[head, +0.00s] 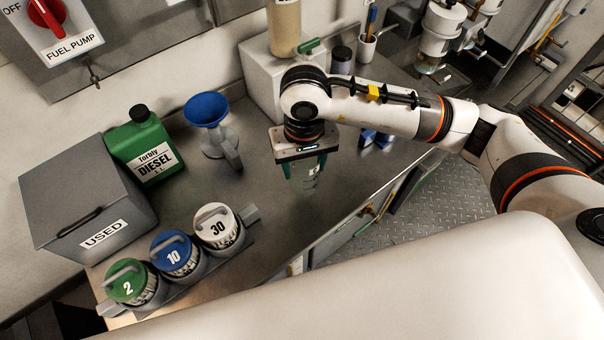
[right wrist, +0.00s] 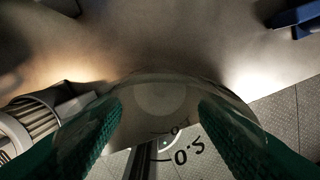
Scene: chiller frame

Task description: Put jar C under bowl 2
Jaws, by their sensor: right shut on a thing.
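My right gripper (head: 303,178) points down over the metal bench, its green fingers shut on a clear jar (head: 304,172). In the right wrist view the jar (right wrist: 162,100) is between both green fingers, with "0.5" marked on its side. Its letter is not legible. A filter housing with a clear bowl (head: 430,62) hangs at the upper right, away from the gripper. I cannot read a number on it, so I cannot tell which is bowl 2. My left gripper is not in view.
Canisters marked 2 (head: 127,284), 10 (head: 176,255) and 30 (head: 218,226) stand at the front left. A grey USED box (head: 75,190), green diesel can (head: 142,150) and blue funnel (head: 208,110) stand behind. A dark-lidded jar (head: 341,62) stands at the back.

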